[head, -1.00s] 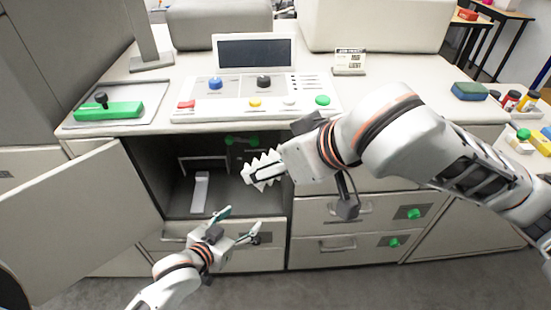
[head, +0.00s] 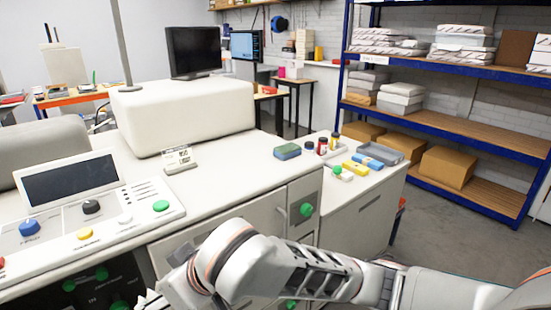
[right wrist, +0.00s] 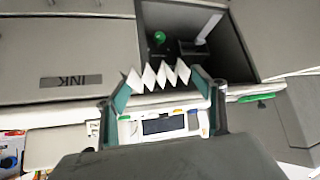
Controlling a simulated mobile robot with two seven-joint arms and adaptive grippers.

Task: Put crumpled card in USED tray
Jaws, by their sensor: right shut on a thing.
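The crumpled card (right wrist: 158,76) is white and folded in a zigzag. In the right wrist view it sits between the two fingers of my right gripper (right wrist: 162,88), which is shut on it. The card is in front of the dark open compartment of the machine. In the head view my right arm crosses the bottom, and only white points of the card show at the lower left edge. A grey tray (head: 398,142) lies on the side counter at the right; I cannot read a USED label on it. My left gripper is out of view.
Small bottles (head: 322,146), a blue-green sponge (head: 287,152) and yellow and blue items (head: 362,170) stand near the tray. The machine's control panel (head: 85,205) is at the left. A blue shelf rack (head: 450,118) with boxes stands behind.

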